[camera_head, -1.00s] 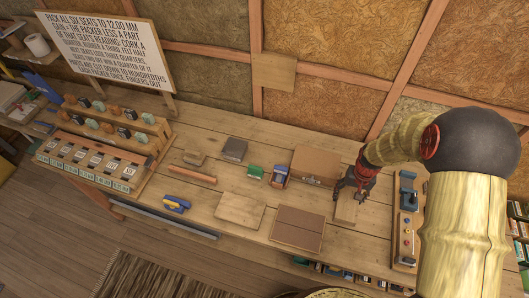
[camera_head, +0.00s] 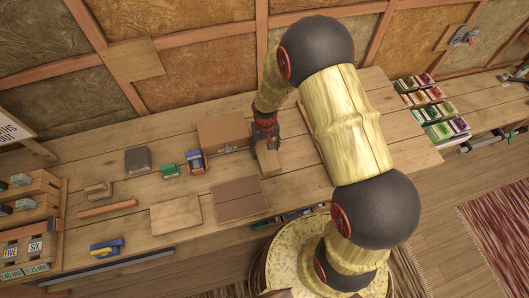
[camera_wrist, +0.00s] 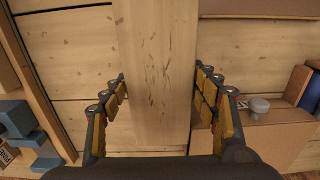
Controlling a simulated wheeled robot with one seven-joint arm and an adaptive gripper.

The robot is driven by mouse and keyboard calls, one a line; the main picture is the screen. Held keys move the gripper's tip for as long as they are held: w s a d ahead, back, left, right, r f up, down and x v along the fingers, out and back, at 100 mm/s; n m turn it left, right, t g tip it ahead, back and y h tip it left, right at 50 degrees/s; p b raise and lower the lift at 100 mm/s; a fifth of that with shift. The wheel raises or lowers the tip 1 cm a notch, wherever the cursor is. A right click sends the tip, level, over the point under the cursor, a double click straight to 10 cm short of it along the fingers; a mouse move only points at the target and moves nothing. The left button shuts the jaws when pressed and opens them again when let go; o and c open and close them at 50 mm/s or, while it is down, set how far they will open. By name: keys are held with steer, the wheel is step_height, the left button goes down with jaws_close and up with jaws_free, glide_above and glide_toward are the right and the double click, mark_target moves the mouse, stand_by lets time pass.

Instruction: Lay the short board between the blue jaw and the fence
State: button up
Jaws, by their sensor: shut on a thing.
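The short board (camera_head: 270,164) is a pale wooden piece beside the brown box, at the front of my gripper (camera_head: 265,139). In the wrist view the board (camera_wrist: 156,45) runs up the middle, with my fingers shut on its two sides. Whether it touches the bench cannot be told. In the wrist view, blue blocks (camera_wrist: 17,117), seemingly the blue jaw's fixture, show at the left edge, apart from the board. A wooden rail (camera_wrist: 38,85) runs beside them; I cannot tell if it is the fence. My arm hides most of this fixture in the head view.
The brown box (camera_head: 226,131) stands close on the left of my gripper. Coloured packs (camera_head: 432,105) stand at the right.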

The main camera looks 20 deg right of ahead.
mark_target(265, 152)
step_height(265, 152, down, 4)
steer(key=shift+w+r+b, duration=0.15)
steer(key=shift+r+b, duration=0.1)
steer(key=shift+b, duration=0.45)
steer(key=shift+r, duration=0.2)
steer(key=o, duration=1)
steer(key=shift+f, duration=0.25)
steer(key=o, duration=0.4)
steer(key=shift+r, duration=0.1)
